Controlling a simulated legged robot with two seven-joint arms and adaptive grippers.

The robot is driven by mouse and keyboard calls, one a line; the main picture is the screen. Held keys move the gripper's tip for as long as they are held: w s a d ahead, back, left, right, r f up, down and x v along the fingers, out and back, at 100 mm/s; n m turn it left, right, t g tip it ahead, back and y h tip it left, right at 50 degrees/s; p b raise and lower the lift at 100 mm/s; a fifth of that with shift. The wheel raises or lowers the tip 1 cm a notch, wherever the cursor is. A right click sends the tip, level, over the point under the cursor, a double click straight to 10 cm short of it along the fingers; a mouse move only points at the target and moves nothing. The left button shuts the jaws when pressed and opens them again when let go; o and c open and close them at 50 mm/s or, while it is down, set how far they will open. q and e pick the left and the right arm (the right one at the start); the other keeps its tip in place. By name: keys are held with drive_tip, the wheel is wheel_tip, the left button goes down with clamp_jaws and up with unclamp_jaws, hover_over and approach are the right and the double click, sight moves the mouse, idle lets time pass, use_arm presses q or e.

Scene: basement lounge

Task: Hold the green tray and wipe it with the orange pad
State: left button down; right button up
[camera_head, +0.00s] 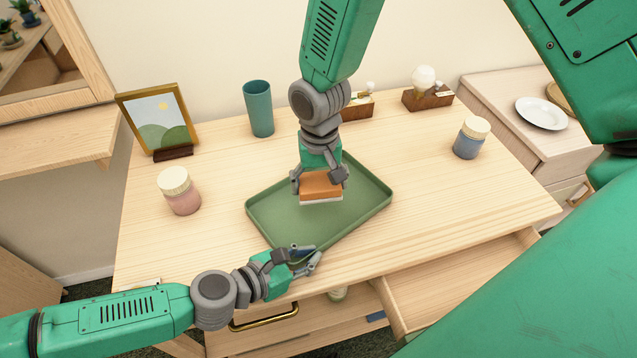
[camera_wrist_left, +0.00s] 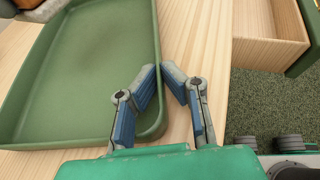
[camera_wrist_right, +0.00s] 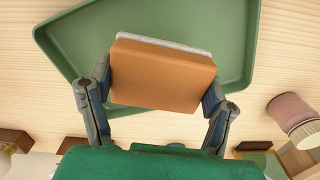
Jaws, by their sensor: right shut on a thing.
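The green tray (camera_head: 262,212) lies flat on the wooden table; its rim also shows in the left wrist view (camera_wrist_left: 30,75). My right gripper (camera_head: 320,184) is shut on the orange pad (camera_head: 322,187), a block with a pale underside, over the tray's middle. In the right wrist view the pad (camera_wrist_right: 160,78) sits between both fingers. Whether its underside touches the tray is hidden. My left gripper (camera_wrist_left: 160,72) is at the tray's near corner, one finger inside the rim and one outside. The fingertips are close together; I cannot tell whether they grip the rim.
A pink jar (camera_head: 181,194), a picture frame (camera_head: 158,122), a teal cup (camera_head: 258,110) and a blue jar (camera_head: 470,140) stand around the tray. An open drawer (camera_head: 455,285) juts out at the front right. The tabletop right of the tray is clear.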

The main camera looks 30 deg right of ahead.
use_arm(q)
drive_tip(key=c, duration=1.6)
unclamp_jaws()
drive_tip(key=shift+c, duration=0.2)
drive_tip(key=shift+a, duration=0.1)
drive_tip(key=v, duration=1.2)
drive_tip(key=shift+s+f, duration=0.1)
